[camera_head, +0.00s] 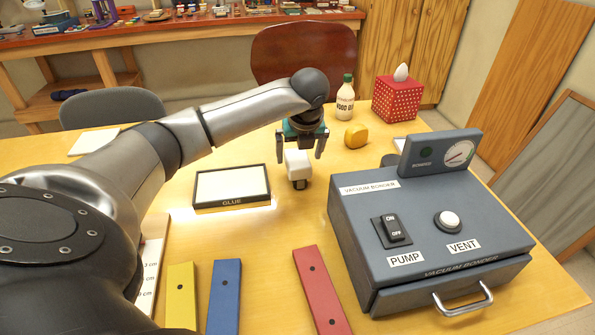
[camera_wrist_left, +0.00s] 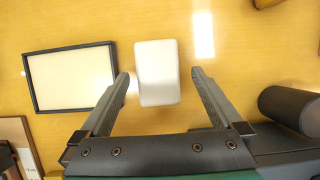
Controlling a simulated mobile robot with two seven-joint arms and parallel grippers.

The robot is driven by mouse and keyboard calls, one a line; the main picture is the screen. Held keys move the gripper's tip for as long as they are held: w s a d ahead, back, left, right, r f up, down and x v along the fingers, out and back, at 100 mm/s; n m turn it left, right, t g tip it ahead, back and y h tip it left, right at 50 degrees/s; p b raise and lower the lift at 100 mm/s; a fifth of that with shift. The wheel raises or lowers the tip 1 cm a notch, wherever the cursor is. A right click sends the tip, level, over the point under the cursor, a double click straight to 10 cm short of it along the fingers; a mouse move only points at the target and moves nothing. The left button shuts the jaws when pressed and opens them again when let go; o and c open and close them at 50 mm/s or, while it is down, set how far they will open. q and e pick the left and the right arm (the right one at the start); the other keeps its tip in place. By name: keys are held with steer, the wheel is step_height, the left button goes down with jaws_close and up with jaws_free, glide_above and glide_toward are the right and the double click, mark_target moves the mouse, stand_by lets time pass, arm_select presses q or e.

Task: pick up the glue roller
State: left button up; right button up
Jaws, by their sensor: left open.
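The glue roller (camera_head: 298,162) appears to be the white, rounded block with a dark part under it, upright on the table right of the glue tray (camera_head: 231,203). In the left wrist view the glue roller (camera_wrist_left: 157,68) is a white block seen from above, between and slightly beyond the fingertips. My left gripper (camera_head: 300,153) points down over it with a finger on each side. It is open, with gaps between the fingers and the block. The fingers also show in the left wrist view (camera_wrist_left: 161,76). My right gripper is out of view.
The blue-grey vacuum bonder (camera_head: 350,215) stands close on the right. A glue bottle (camera_head: 345,103), a yellow object (camera_head: 356,136) and a red tissue box (camera_head: 398,100) are behind. Yellow (camera_head: 181,290), blue (camera_head: 224,295) and red (camera_head: 318,285) strips lie in front.

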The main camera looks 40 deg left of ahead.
mark_target(298, 158)
arm_select(q)
steer(key=shift+w+a+f, duration=0.1)
steer(key=shift+a+f, duration=0.1)
steer(key=shift+f, duration=0.35)
steer(key=b+x, duration=0.1)
steer(key=x, duration=0.2)
steer(key=shift+a+f, duration=0.2)
steer(key=shift+f, duration=0.1)
steer(key=shift+w+a+f, duration=0.15)
steer(key=shift+f, duration=0.25)
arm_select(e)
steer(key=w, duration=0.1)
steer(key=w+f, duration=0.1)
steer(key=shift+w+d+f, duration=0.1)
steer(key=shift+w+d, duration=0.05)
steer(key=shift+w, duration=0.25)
arm_select(q)
jaws_close()
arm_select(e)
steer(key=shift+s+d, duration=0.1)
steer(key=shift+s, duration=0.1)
